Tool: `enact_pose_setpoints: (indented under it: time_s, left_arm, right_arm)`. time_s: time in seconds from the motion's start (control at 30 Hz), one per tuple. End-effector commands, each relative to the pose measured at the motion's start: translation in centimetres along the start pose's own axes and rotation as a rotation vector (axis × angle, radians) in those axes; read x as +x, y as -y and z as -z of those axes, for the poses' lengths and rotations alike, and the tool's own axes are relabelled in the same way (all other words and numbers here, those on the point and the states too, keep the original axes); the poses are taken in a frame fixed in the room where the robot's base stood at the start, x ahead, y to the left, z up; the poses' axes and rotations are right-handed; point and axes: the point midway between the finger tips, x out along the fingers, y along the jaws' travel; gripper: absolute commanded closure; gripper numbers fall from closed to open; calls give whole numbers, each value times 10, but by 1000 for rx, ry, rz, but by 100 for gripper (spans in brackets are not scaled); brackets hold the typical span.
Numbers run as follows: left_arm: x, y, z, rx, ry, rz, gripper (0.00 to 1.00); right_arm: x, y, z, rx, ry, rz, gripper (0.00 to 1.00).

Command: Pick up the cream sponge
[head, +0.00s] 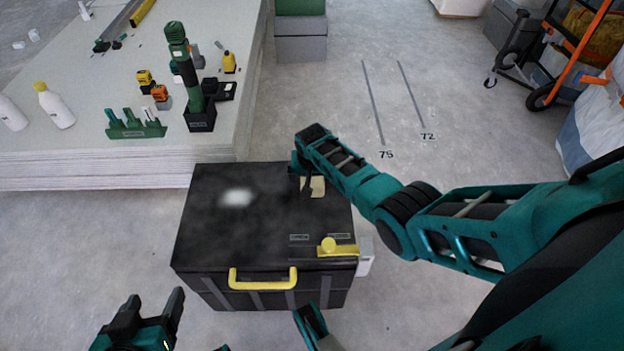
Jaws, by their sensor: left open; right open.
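The cream sponge (318,187) lies on the black lid of a large box (235,225), near its far right corner. My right gripper (306,186) points down at the sponge's left side, with its jaws open. A dark finger overlaps the sponge's left part, and the arm hides some of its edge. I cannot tell whether the finger touches it. My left gripper (155,298) is open and empty at the bottom left, in front of the box.
A pale panel stack (100,165) with tools and bottles stands behind on the left. A cart (550,70) stands at the far right. The floor between is clear.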

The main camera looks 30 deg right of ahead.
Motion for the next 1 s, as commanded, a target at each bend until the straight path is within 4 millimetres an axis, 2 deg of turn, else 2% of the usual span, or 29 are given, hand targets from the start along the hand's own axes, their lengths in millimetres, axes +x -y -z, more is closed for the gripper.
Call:
enact_pose_setpoints:
  time_s: [0.43,1.0]
  left_arm:
    - [2,4,-1,4,-4,8,30]
    - [2,5,-1,5,-3,8,30]
  right_arm:
    - [5,0,-2,1,1,0,4]
    - [4,0,-2,0,1,0,58]
